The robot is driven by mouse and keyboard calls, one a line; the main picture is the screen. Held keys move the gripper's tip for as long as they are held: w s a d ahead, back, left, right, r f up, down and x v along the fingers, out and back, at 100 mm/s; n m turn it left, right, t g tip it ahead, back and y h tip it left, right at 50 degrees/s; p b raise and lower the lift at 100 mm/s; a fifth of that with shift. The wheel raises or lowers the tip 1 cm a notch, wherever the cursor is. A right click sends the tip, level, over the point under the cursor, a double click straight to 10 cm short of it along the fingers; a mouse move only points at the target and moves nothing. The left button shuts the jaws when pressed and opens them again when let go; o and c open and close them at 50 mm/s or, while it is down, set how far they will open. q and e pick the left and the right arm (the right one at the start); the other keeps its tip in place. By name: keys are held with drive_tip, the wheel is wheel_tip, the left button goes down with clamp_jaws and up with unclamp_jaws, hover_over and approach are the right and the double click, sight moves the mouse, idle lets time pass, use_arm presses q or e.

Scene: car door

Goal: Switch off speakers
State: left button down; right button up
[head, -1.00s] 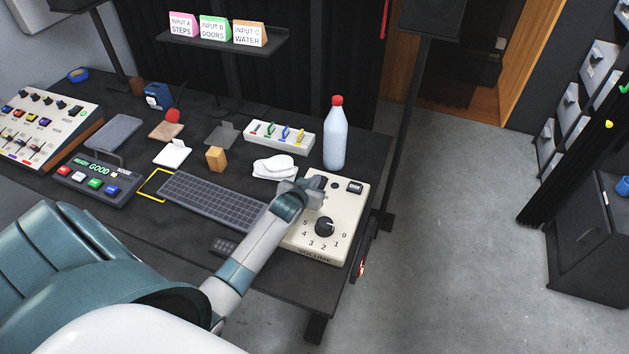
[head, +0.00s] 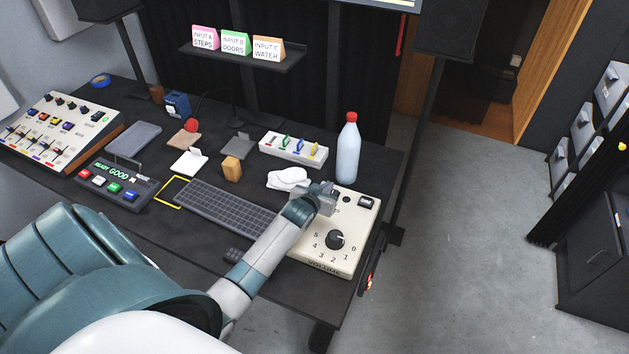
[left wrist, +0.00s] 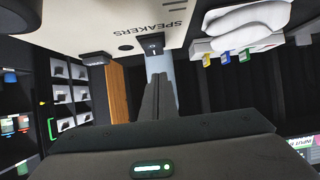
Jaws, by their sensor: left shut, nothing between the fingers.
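The cream control box (head: 310,255) sits at the right end of the desk, with a volume knob (head: 336,239) on it and a black rocker switch (head: 366,202) near its far right corner. My left gripper (head: 326,197) is over the far left part of the box and shut, with nothing in it. In the left wrist view the box top (left wrist: 90,25) is upside down, with the label SPEAKERS (left wrist: 150,22) beside a black switch (left wrist: 152,44). The shut fingertips (left wrist: 158,78) point at that switch; contact cannot be told. In the head view my gripper hides it. My right gripper is not in view.
A white bottle with a red cap (head: 348,150) stands just behind the box. A folded white cloth (head: 288,178) and a keyboard (head: 228,209) lie to its left. A black speaker (head: 450,28) stands on a pole behind. Open floor (head: 450,250) lies to the right.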

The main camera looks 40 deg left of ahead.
use_arm(q)
drive_tip(key=shift+r+p, duration=0.45)
drive_tip(key=shift+r, duration=0.45)
drive_tip(key=s+d+r+b, duration=0.2)
drive_tip(key=s+b, duration=0.1)
drive_tip(key=s, duration=0.6)
drive_tip(key=shift+s+d, duration=0.15)
drive_tip(key=shift+s, duration=0.1)
